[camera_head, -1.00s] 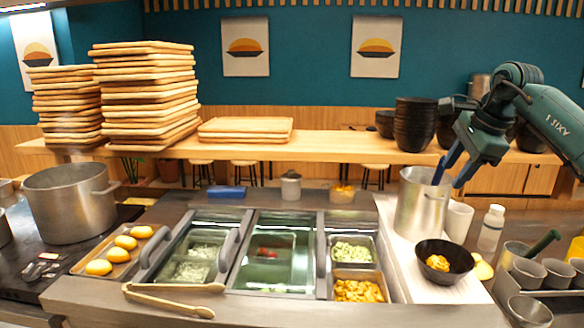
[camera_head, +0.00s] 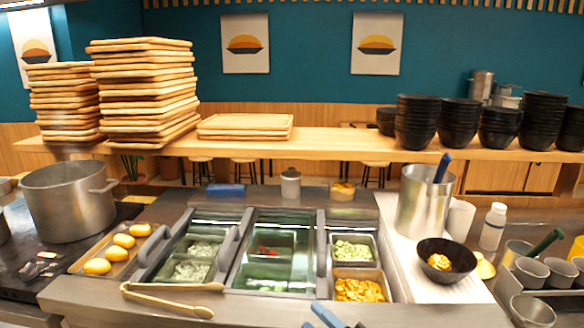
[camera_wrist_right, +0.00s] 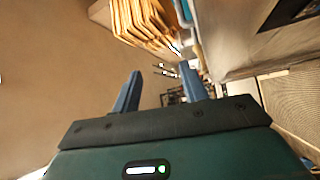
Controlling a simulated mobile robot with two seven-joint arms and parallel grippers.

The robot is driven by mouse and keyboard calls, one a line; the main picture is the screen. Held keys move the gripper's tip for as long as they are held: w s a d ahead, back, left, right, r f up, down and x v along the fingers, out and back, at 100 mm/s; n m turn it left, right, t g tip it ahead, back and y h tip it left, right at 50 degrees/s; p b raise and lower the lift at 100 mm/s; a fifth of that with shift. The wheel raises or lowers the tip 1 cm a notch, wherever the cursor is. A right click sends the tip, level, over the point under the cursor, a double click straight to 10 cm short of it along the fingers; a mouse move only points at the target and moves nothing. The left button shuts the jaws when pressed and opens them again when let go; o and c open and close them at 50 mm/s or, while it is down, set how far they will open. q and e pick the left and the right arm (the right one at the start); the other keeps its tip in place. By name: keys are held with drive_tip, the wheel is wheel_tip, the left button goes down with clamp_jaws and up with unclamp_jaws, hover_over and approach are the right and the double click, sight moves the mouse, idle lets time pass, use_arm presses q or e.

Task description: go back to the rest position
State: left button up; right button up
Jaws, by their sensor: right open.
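My right gripper (camera_head: 332,316) shows only in part at the bottom edge of the head view, its blue fingers in front of the counter. In the right wrist view the right gripper (camera_wrist_right: 160,86) has its two blue fingers apart with nothing between them. My left gripper is not in view. A steel pot (camera_head: 418,205) holding a blue-handled utensil (camera_head: 442,168) stands at the right of the counter. A black bowl (camera_head: 459,250) with orange food in it sits in front of the pot.
Topping pans (camera_head: 262,289) fill the middle of the counter, with wooden tongs (camera_head: 168,301) at their front left. A large pot (camera_head: 68,205) stands at the left. Stacked trays (camera_head: 145,90) and black bowls (camera_head: 415,120) line the back counter. The space above the toppings is clear.

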drive_tip(key=s+d+f+m+g+h, duration=0.2)
drive_tip(key=s+d+f+m+h, duration=0.3)
drive_tip(key=s+f+m, duration=0.4)
drive_tip(key=s+d+f+m+g+h, duration=0.2)
drive_tip(key=s+d+f+m+h, duration=0.3)
drive_tip(key=s+f+m, duration=0.4)
drive_tip(key=s+m, duration=0.2)
drive_tip(key=m, duration=0.1)
drive_tip(key=shift+s+f+g+h, duration=0.3)
